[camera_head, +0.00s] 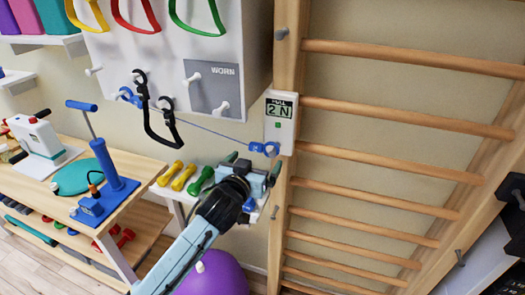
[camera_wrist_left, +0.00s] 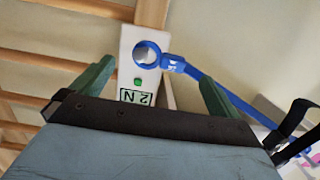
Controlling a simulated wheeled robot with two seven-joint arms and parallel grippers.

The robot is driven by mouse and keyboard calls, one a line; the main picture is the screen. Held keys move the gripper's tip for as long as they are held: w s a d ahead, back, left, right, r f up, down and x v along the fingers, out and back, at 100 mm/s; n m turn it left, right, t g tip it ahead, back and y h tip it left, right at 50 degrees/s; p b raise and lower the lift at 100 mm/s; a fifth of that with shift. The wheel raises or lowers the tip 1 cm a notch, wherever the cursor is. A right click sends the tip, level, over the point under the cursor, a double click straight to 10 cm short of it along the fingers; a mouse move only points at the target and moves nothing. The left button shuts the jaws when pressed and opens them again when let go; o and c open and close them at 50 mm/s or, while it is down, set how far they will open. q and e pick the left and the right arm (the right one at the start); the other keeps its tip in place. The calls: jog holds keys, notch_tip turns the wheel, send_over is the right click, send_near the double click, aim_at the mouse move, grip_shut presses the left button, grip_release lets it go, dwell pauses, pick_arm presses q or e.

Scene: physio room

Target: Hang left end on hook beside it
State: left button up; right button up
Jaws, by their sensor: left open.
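A thin blue band (camera_head: 212,130) runs from a blue end piece (camera_head: 131,96) at the white board to a blue ring end (camera_head: 270,148) at the white gauge box (camera_head: 281,122). In the left wrist view the ring (camera_wrist_left: 148,54) lies in front of the gauge face (camera_wrist_left: 140,78), with a blue clip leading to the band; I cannot tell what holds it. My left gripper (camera_head: 254,164) is open and empty just below the ring; its two green fingertips (camera_wrist_left: 157,72) are spread either side of it. The hook at the left end is hard to make out. My right gripper is not seen.
Wooden wall bars (camera_head: 400,117) fill the right. A black strap (camera_head: 158,122) hangs on the white board (camera_head: 235,45) near pegs and a grey panel (camera_head: 214,90). Left is a wooden table (camera_head: 140,165) with a blue stand; dumbbells (camera_head: 183,178) and a purple ball (camera_head: 215,277) are below.

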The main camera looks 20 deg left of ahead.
aim_at(264, 152)
pick_arm(q)
jog(key=w, duration=0.5)
jog(key=w+f, duration=0.1)
jog(key=w, duration=0.1)
jog(key=shift+w+d+f, duration=0.1)
jog(key=shift+w+d, duration=0.05)
jog(key=shift+w, duration=0.2)
jog(key=c, duration=1.6)
jog(key=shift+o, duration=0.2)
jog(key=shift+d, duration=0.1)
jog(key=shift+d+f, duration=0.15)
jog(key=shift+d, duration=0.2)
jog(key=shift+s, duration=0.2)
